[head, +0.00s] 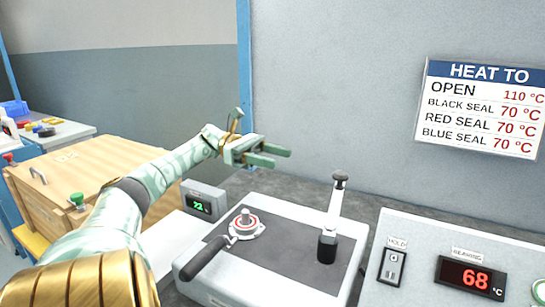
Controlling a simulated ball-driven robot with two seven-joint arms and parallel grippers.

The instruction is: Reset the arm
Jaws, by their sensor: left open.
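My left arm comes in from the lower left. Its green-grey gripper (266,155) is raised in front of the wall, above the back edge of the bench. The gripper's two fingers point right and stand apart with nothing between them. Below it is a light panel with a dark top (290,250). On this panel are a black-handled lever (207,259) on a round red-and-white base (246,226) and an upright post with a black knob (340,180). The gripper touches neither of them. My right gripper is not in view.
A small display (202,202) reads about 22. At right, a control box has a HOLD switch (392,264) and a red readout (470,278) showing 68. A HEAT TO sign (482,106) hangs on the wall. A wooden box (110,165) stands at left.

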